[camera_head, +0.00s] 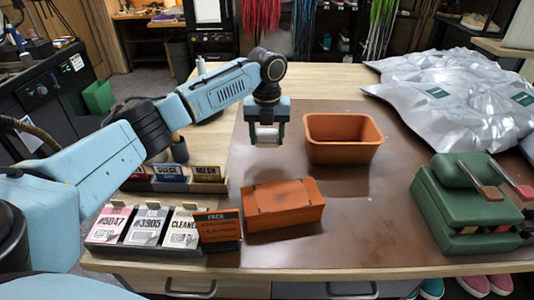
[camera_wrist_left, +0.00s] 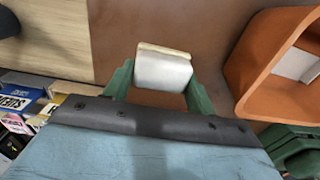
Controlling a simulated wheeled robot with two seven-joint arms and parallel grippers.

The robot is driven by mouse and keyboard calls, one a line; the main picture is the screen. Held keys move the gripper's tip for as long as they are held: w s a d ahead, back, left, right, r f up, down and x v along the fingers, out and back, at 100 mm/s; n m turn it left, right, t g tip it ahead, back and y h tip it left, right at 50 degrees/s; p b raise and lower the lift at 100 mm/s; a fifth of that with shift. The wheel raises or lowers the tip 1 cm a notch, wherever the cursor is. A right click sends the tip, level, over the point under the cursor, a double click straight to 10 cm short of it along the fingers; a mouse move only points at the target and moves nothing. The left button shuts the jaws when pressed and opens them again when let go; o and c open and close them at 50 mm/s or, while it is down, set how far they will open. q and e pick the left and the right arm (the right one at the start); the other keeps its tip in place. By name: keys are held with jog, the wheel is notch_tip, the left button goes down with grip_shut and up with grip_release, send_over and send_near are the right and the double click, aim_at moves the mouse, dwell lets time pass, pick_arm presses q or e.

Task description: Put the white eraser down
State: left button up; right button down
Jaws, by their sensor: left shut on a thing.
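The white eraser (camera_wrist_left: 163,70) is a small white block with a tan strip along its far edge. My left gripper (camera_head: 266,137) is shut on it and holds it above the brown mat (camera_head: 345,247), left of the open orange bin (camera_head: 343,149). In the left wrist view the eraser sits between the two green fingers. In the head view the eraser (camera_head: 267,134) shows only in part between the fingers. My right gripper is in neither view.
An orange box (camera_head: 283,206) lies on the mat in front. Card boxes (camera_head: 145,227) stand at the left. A green tool caddy (camera_head: 465,203) and silver bags (camera_head: 455,97) are at the right. The mat is clear between the bin and the caddy.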

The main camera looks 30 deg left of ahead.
aim_at(267, 146)
pick_arm(q)
notch_tip(267, 146, down, 5)
jog(key=shift+r+b, duration=0.1)
jog(key=shift+b, duration=0.2)
jog(key=shift+f, duration=0.3)
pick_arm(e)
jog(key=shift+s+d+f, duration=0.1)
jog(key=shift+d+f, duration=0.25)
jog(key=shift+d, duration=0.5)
pick_arm(q)
jog(key=shift+f, duration=0.1)
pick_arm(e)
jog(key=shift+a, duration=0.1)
pick_arm(q)
jog(key=o, duration=0.9)
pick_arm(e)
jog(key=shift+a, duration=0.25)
